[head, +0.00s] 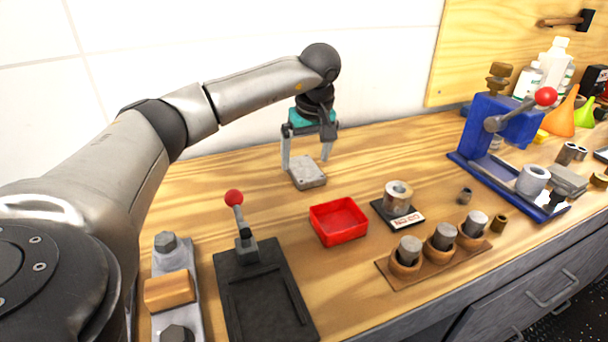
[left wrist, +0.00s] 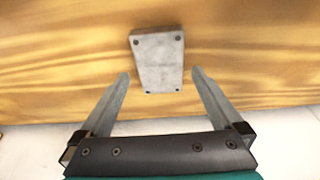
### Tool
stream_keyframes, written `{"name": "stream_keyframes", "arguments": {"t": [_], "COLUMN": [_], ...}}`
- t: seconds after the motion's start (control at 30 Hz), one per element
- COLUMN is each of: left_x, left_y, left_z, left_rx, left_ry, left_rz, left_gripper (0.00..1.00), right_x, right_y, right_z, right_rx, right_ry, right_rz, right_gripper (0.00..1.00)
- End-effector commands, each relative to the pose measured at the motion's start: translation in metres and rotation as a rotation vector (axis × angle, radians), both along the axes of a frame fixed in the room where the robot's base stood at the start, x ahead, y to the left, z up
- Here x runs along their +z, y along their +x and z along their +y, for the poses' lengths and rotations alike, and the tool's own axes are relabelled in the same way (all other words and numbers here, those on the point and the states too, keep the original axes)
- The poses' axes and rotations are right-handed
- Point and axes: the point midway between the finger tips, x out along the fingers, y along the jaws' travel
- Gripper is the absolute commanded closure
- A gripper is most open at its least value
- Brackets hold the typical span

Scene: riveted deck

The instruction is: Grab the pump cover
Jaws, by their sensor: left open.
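The pump cover (head: 307,173) is a flat grey metal plate lying on the wooden bench, near the wall in the head view. In the left wrist view the cover (left wrist: 157,60) shows small dark holes at its corners and tapers toward my gripper. My left gripper (head: 307,167) is open and empty, pointing down at the cover. In the left wrist view the cover lies ahead of and between the lines of the two fingertips (left wrist: 160,75), with no finger seen touching it. My right gripper is not in view.
A red tray (head: 338,222) stands in front of the cover. A black fixture with a red-knobbed lever (head: 262,290) is at front left. A metal ring on a labelled base (head: 397,199), a wooden holder with cylinders (head: 435,257) and a blue press (head: 500,150) stand right.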

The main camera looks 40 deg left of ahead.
Motion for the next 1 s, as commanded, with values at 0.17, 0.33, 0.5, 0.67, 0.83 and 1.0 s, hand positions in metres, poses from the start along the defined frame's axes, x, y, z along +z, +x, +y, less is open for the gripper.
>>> {"name": "stream_keyframes", "arguments": {"t": [0.17, 0.33, 0.5, 0.67, 0.83, 1.0], "left_x": [-0.018, -0.025, -0.025, -0.025, -0.025, -0.025], "left_y": [0.001, 0.002, 0.002, 0.002, 0.002, 0.002], "left_z": [0.004, 0.006, 0.006, 0.006, 0.006, 0.006], "left_rx": [0.000, 0.001, 0.000, 0.000, 0.000, 0.000], "left_ry": [0.000, -0.001, 0.000, 0.000, 0.000, 0.000], "left_rz": [0.001, 0.001, 0.001, 0.000, 0.000, 0.000], "left_gripper": [0.00, 0.00, 0.00, 0.06, 0.25, 0.44], "right_x": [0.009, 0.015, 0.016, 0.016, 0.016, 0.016], "right_y": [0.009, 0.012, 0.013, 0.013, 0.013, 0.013], "right_z": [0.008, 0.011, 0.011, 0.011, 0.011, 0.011], "right_rx": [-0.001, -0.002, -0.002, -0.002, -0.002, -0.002], "right_ry": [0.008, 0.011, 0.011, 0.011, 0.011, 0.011], "right_rz": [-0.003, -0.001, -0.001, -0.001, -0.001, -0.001], "right_gripper": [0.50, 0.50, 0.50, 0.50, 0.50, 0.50]}}
